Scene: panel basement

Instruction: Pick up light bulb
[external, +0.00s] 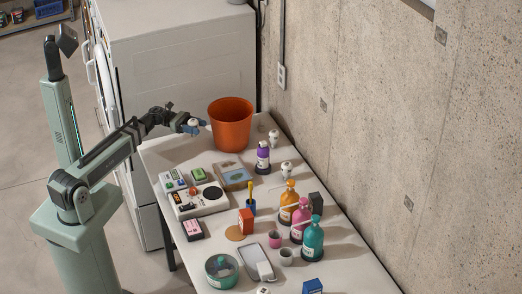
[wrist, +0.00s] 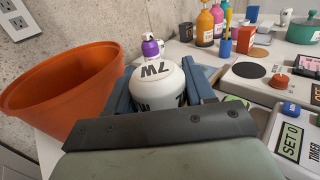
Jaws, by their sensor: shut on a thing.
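The light bulb (wrist: 158,78) is white and rounded, with "7W" printed on it in dark letters. In the wrist view it sits between the two blue fingers of my gripper (wrist: 160,92), which are shut on it from both sides. Its lower part is hidden behind the dark gripper plate. In the external view my gripper (external: 191,127) is at the left end of the table, just left of the orange bucket, with the white bulb (external: 193,121) showing at its tip. The bulb appears held above the tabletop.
The orange bucket (external: 231,125) stands close to my gripper; in the wrist view it fills the left side (wrist: 62,90). A purple-topped bottle (external: 263,157), two small white objects, coloured bottles and a white device (external: 198,200) crowd the table. A concrete wall runs behind.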

